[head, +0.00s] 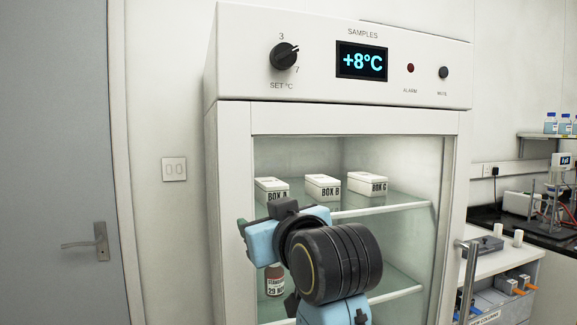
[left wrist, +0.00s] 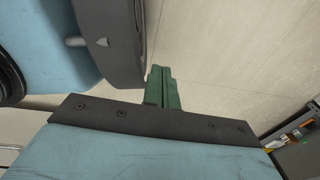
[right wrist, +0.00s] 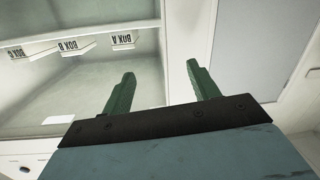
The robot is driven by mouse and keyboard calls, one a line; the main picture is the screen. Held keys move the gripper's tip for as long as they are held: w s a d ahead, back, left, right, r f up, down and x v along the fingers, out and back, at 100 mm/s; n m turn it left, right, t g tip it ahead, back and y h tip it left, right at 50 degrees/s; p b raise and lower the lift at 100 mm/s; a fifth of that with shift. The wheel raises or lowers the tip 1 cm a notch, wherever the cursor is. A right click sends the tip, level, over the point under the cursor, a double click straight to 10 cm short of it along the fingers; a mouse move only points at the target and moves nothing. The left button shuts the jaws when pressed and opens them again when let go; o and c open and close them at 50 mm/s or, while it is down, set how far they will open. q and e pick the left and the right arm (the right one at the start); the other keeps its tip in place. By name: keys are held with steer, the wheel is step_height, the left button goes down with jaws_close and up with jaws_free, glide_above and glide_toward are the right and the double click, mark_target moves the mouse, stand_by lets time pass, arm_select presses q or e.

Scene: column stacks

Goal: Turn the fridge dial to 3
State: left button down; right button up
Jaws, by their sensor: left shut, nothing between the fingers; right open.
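The black fridge dial (head: 284,56) is on the left of the white control panel, with a 3 above it and a 7 at its lower right. A light pointer mark on it seems to face up and right, between the two numbers. The display (head: 362,61) reads +8°C. My right gripper (head: 244,228) is below the dial, in front of the fridge's glass, and touches no dial. Its two green fingers are apart and empty in the right wrist view (right wrist: 160,92). My left gripper (left wrist: 162,88) is shut and empty over pale floor, out of the head view.
The glass door shows Box A (head: 271,188), Box B (head: 322,187) and Box C (head: 367,184) on a shelf. The door handle (head: 467,280) sticks out at the right. A bench (head: 500,262) stands right of the fridge. The wall by the light switch (head: 174,169) is clear.

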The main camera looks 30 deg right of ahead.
steer(key=s+r+m+t+h, duration=0.1)
steer(key=s+r+t, duration=0.3)
steer(key=r, duration=0.7)
steer(key=m+t+h+p, duration=0.1)
steer(key=m+h+p, duration=0.1)
steer(key=p, duration=0.4)
glide_toward(286, 58)
arm_select(q)
steer(key=d+r+p, duration=0.4)
steer(key=r+p, duration=0.1)
steer(key=r, duration=0.6)
steer(key=shift+w+d+r+h+p, duration=0.2)
steer(key=shift+w+r+h+p, duration=0.1)
steer(key=shift+p, duration=0.1)
arm_select(e)
steer(key=shift+x, duration=4.3)
steer(key=shift+y, duration=0.3)
steer(key=c, duration=1)
